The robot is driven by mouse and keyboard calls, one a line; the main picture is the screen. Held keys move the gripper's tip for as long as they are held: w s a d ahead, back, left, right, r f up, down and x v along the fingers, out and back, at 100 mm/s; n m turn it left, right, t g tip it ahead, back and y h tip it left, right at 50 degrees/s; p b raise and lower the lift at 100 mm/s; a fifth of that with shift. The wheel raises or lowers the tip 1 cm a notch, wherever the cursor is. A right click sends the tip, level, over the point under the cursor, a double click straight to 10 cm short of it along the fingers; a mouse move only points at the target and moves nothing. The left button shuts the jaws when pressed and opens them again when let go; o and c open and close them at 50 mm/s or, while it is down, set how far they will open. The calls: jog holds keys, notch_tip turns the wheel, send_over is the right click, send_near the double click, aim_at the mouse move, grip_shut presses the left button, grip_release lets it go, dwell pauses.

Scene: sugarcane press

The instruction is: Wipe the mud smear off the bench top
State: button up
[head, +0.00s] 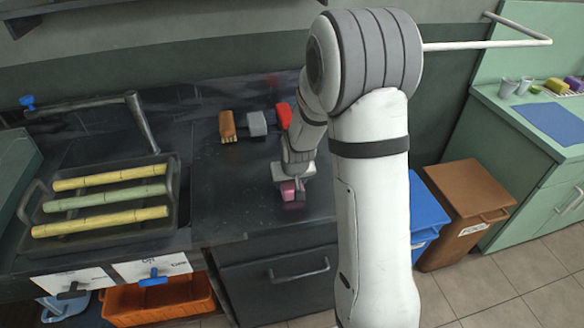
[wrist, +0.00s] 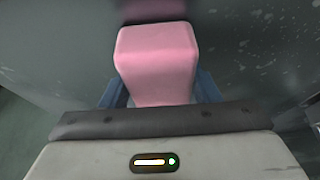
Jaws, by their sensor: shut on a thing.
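The dark bench top (head: 225,205) spans the middle of the head view. My gripper (head: 289,193) is low over its front part, shut on a pink block (head: 289,186), perhaps a sponge. In the wrist view the pink block (wrist: 157,55) sits between my two dark blue fingers (wrist: 160,90), its far end pointing away from me. I cannot tell whether the block touches the bench top. No mud smear can be made out for sure; the wrist view shows only pale specks on the dark surface, and my arm hides part of the bench.
A brown-orange brush-like item (head: 228,126), a grey block (head: 257,123) and a red item (head: 284,115) stand at the bench's back. A tray (head: 176,190) with three cane sticks lies left. A blue bin (head: 428,210) and brown bin (head: 470,195) stand right. The bench's left-middle is clear.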

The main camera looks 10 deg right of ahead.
jog(key=shift+w+p+v, duration=0.25)
jog(key=shift+p+v, duration=0.25)
jog(key=shift+v, duration=0.7)
jog(key=shift+r+p, duration=1.7)
jog(key=shift+r, duration=1.2)
